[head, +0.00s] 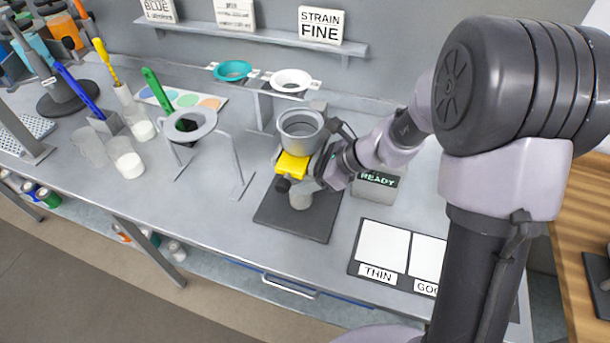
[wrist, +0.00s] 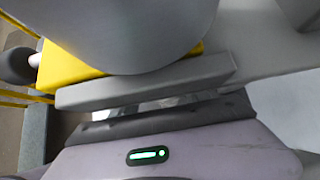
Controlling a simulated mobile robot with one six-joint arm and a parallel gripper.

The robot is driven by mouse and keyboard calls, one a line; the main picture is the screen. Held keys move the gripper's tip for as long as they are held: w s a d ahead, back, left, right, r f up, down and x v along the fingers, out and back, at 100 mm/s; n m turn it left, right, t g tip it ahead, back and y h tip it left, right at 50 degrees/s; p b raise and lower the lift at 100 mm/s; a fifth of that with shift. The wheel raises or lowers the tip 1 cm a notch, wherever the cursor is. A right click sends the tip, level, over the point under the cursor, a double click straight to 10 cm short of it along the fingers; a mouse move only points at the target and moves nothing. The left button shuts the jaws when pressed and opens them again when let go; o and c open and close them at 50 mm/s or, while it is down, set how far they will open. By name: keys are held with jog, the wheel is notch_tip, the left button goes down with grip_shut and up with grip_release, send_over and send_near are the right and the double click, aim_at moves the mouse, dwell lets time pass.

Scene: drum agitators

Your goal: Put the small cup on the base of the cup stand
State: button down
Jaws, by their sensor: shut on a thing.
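The small cup (head: 300,198) is a pale grey cylinder in the head view, upright over the dark flat base (head: 283,218) of the cup stand. My gripper (head: 310,183) reaches in from the right and is shut on the cup near its top. Whether the cup touches the base or hangs just above it, I cannot tell. Above it are the stand's large grey vessel (head: 301,124) and a yellow block (head: 292,166) with a dark knob. In the wrist view, the vessel (wrist: 130,30) and yellow block (wrist: 62,68) lie close to my gripper; the cup is not clearly visible.
A grey READY box (head: 375,192) stands right of the base. The THIN card (head: 382,245) lies at the front right. A ring on legs (head: 190,123) and a white-filled beaker (head: 127,160) stand to the left.

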jog(key=shift+f, duration=0.15)
jog(key=c, duration=0.5)
grip_release()
jog(key=shift+r, duration=0.25)
jog(key=p+v, duration=0.4)
jog(key=v, duration=0.8)
jog(key=s+r+n+t+h, duration=0.1)
jog(key=s+r+n+h, duration=0.1)
jog(key=s+n, duration=0.4)
jog(key=s+r+n+t+h, duration=0.1)
jog(key=s+r+n+h, duration=0.1)
jog(key=s+r+n, duration=0.3)
jog(key=s+d+r+n+h, duration=0.1)
jog(key=s+r+n+h, duration=0.1)
jog(key=s+r+n, duration=0.2)
jog(key=shift+s+d+r+n+t, duration=0.1)
jog(key=shift+s+n+t, duration=0.1)
jog(key=shift+s+n, duration=0.75)
jog(key=shift+s+r+n+t, duration=0.15)
jog(key=shift+s+n, duration=0.3)
jog(key=shift+s, duration=1)
